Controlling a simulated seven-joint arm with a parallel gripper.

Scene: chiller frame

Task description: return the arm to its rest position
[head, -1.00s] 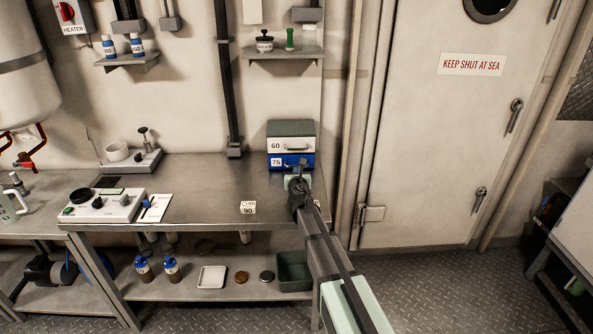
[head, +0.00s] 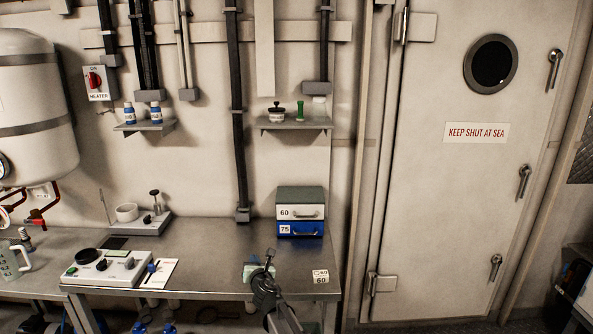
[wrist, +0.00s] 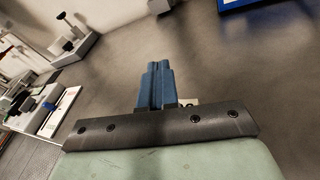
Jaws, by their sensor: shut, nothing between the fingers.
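My gripper (head: 268,258) is low in the head view, near the front edge of the metal bench (head: 205,255). In the wrist view its two blue fingers (wrist: 156,85) are pressed together with nothing between them. The fingers point over the bare bench top. A two-drawer box (head: 301,192), with a white drawer marked 60 above a blue drawer marked 75, stands at the back right of the bench. Both drawers look shut. My gripper is in front of the box and apart from it.
A white tag marked 60 (head: 320,276) is at the bench's right front. A control unit (head: 113,269) and a white card (head: 159,272) lie to the left. A small shelf (head: 294,123) hangs above the box. The bench's middle is clear.

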